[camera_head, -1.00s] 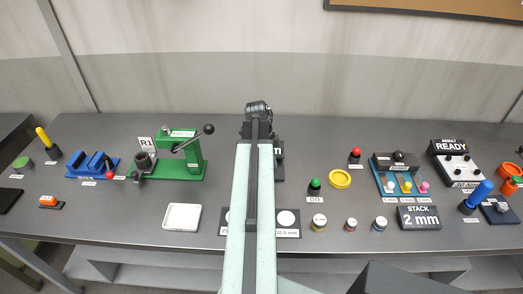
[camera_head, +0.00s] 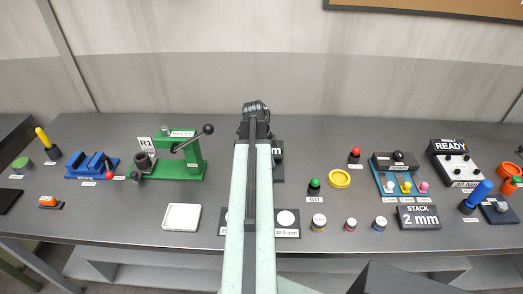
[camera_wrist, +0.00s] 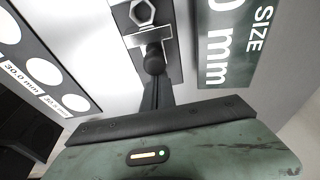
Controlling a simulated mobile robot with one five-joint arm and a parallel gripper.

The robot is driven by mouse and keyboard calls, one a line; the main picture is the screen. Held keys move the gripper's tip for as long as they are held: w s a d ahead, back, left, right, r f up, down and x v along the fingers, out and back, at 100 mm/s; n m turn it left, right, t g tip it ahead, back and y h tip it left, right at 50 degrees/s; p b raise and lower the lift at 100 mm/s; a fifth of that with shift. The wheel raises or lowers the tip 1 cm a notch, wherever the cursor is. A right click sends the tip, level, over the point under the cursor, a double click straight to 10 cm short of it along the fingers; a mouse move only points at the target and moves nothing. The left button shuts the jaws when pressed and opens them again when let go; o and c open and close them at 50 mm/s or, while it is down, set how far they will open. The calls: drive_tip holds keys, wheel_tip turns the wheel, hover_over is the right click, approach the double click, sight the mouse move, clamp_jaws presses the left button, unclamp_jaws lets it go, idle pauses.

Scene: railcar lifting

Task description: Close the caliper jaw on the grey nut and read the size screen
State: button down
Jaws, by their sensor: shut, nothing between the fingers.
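A round black knob (camera_wrist: 154,60) sits at the near end of the jaw. My gripper (camera_wrist: 155,82) is shut and empty, its narrow dark fingers close to the knob; contact is unclear. The size screen (camera_wrist: 232,45) stands to the right, showing "SIZE" and "0 mm", with its top cut off. In the head view my arm hides the nut and jaw, and most of the screen (camera_head: 279,151).
White round pads (camera_head: 286,219) lie beside my arm. A green press (camera_head: 185,160) and white tray (camera_head: 181,217) stand left. A green button (camera_head: 314,187), yellow ring (camera_head: 339,178), several small pots and a stack screen (camera_head: 419,217) stand right.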

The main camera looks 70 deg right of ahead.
idle(0.4)
drive_tip(key=shift+s+d+r+p, duration=0.2)
drive_tip(key=shift+s+r+p, duration=0.1)
drive_tip(key=shift+s, duration=0.2)
drive_tip(key=shift+s+d+r+p, duration=0.15)
drive_tip(key=shift+s+r+p, duration=0.1)
drive_tip(key=shift+s, duration=0.2)
drive_tip(key=s+p+v, duration=0.1)
drive_tip(key=p+v, duration=0.5)
drive_tip(key=p, duration=0.1)
drive_tip(key=shift+d+r, duration=0.25)
drive_tip(key=shift+r, duration=0.3)
drive_tip(key=shift+s, duration=0.1)
drive_tip(key=shift+s, duration=0.1)
